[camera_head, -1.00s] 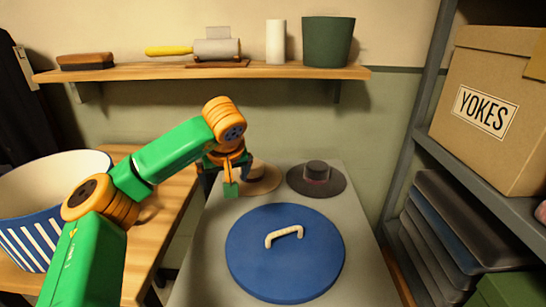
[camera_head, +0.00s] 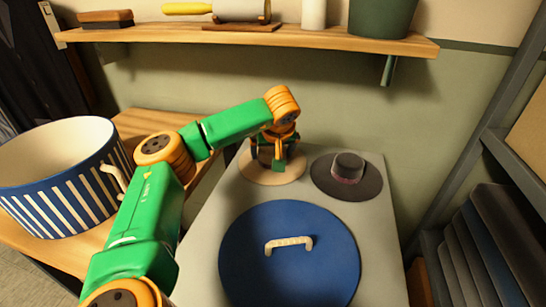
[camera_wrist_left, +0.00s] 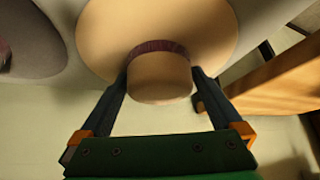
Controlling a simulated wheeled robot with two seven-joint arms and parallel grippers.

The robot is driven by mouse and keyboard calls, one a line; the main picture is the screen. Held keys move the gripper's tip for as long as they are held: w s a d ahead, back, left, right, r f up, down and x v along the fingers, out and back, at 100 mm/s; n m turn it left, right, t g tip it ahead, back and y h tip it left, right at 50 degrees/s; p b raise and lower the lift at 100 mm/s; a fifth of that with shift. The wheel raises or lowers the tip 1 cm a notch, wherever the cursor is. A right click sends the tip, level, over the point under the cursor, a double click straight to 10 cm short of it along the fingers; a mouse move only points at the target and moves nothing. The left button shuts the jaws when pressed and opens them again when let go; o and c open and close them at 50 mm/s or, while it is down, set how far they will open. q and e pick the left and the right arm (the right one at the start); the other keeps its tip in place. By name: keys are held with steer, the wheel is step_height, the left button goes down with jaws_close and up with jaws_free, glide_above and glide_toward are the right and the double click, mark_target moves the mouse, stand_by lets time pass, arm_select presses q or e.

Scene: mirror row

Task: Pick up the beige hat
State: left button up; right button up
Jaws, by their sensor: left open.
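The beige hat (camera_head: 259,174) lies brim down at the far left of the grey table (camera_head: 222,225). My left gripper (camera_head: 276,160) is over it in the head view and hides most of its crown. In the left wrist view the hat's crown (camera_wrist_left: 158,82), with a dark red band, shows between the two open fingers of my left gripper (camera_wrist_left: 162,82). One finger is on each side of the crown. I cannot tell whether either finger touches it. My right gripper is not in view.
A dark grey hat (camera_head: 372,185) lies just right of the beige one. A round blue lid (camera_head: 290,275) with a cream handle is in front of both. A striped tub (camera_head: 62,190) stands on the wooden table at left. A shelf (camera_head: 300,40) runs along the wall.

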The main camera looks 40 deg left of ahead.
arm_select(q)
steer(key=c, duration=1.1)
